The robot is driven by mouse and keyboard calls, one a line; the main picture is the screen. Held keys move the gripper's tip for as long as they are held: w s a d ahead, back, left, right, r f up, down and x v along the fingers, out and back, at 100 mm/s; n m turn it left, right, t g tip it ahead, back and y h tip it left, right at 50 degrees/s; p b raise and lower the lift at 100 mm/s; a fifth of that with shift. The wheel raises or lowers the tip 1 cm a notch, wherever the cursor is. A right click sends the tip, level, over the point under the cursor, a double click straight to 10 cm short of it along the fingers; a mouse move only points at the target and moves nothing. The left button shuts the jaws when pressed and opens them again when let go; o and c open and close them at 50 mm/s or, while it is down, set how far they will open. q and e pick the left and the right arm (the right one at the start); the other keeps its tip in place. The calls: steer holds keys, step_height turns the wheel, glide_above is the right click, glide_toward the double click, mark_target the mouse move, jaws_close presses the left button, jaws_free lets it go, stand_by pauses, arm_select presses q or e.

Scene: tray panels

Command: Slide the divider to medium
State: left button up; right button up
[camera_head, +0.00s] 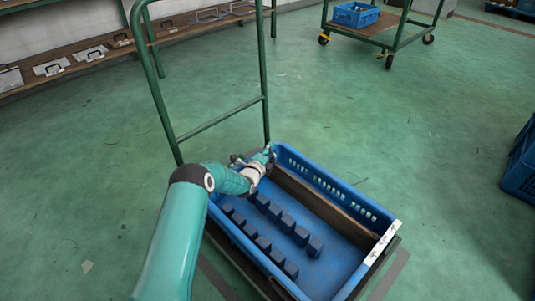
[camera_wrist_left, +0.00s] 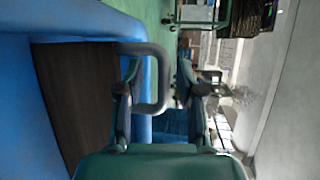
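The divider (camera_head: 322,207) is a dark brown panel standing lengthwise in the blue crate (camera_head: 345,290), close to the crate's far right long wall. In the left wrist view the divider (camera_wrist_left: 75,105) is a dark panel at left, with a grey loop handle (camera_wrist_left: 162,80) at its edge. My left gripper (camera_head: 264,158) is at the back end of the crate, by the divider's end. In the left wrist view its fingers (camera_wrist_left: 158,92) are apart, with the handle's outer bar between them and a gap to the right finger. My right gripper is in neither view.
Rows of dark blue blocks (camera_head: 288,223) stand on the crate floor, left of the divider. A green cart frame (camera_head: 265,75) rises behind the crate. Another cart with a small blue crate (camera_head: 355,15) stands far back. A blue crate (camera_head: 522,165) is at the right edge.

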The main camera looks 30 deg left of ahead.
arm_select(q)
steer(key=shift+s, duration=0.1)
steer(key=v, duration=1.1)
steer(key=shift+s, duration=0.4)
